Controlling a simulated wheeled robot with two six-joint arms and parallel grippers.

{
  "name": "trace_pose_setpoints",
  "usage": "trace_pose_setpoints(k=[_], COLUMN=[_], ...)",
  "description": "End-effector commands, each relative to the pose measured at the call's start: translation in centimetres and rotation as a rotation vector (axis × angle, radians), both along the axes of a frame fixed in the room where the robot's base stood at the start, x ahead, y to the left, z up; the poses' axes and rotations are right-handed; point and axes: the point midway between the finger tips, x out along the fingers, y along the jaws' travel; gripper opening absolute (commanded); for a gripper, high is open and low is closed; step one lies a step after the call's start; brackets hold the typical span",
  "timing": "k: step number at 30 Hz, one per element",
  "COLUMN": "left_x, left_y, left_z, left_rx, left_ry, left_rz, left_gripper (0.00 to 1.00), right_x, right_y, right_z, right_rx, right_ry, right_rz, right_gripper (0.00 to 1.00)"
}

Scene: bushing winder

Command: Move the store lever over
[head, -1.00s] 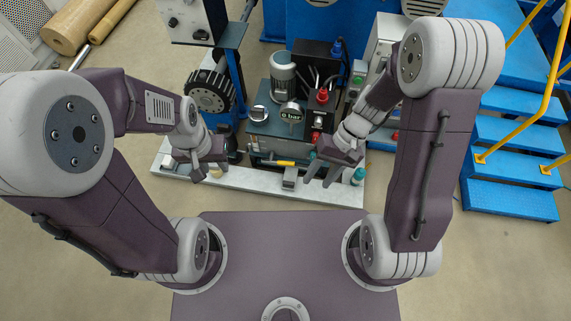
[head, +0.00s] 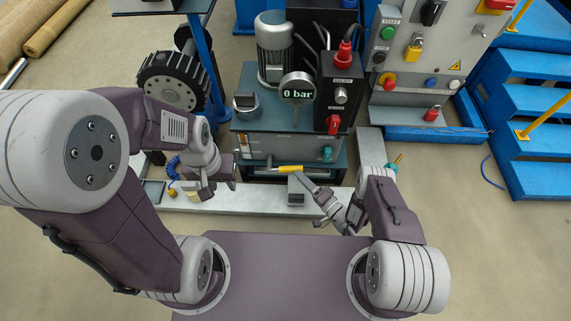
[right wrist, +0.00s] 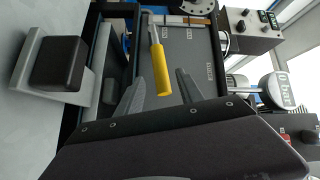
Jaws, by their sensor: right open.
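A lever with a yellow handle (head: 290,169) lies sideways at the front of the hydraulic unit (head: 255,148). I take it for the store lever, but its label is not readable. In the right wrist view the yellow handle (right wrist: 160,65) hangs from a metal rod, its free end close to the space between my fingers. My right gripper (head: 308,182) is open in front of the handle. The right wrist view shows its two fingers (right wrist: 160,95) spread, not closed on the handle. My left gripper (head: 229,175) is left of the unit; its opening is unclear.
A gauge reading 0 bar (head: 297,94) and a red-knobbed control box (head: 340,92) stand above the lever. A dark block on a pale bracket (head: 296,189) sits just in front of it. A control cabinet (head: 425,55) and blue steps (head: 530,110) are at the right.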

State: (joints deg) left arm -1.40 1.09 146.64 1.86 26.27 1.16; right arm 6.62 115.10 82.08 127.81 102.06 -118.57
Motion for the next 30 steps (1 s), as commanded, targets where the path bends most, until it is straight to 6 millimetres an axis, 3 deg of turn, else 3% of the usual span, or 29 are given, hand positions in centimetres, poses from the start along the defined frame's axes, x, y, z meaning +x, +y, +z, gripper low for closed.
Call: trace_pose_setpoints(k=[12,23,28,30], left_x=[-0.1,0.0,0.0,0.0], left_y=[0.0,0.0,0.0,0.0], left_z=[-4.9,-5.0,-5.0,-5.0], left_rx=[0.0,0.0,0.0,0.0], left_ry=[0.001,0.001,0.001,0.001], left_rz=[0.0,0.0,0.0,0.0], left_gripper=[0.36,0.36,0.36,0.36], right_x=[5.4,6.2,6.2,6.2], right_y=[5.4,6.1,6.1,6.1], right_z=[-0.3,0.2,0.1,0.1], right_rx=[0.001,0.001,0.001,0.001], right_ry=[-0.001,0.002,0.002,0.002], right_rz=[0.006,0.003,0.003,0.003], right_gripper=[0.44,0.44,0.0,0.0])
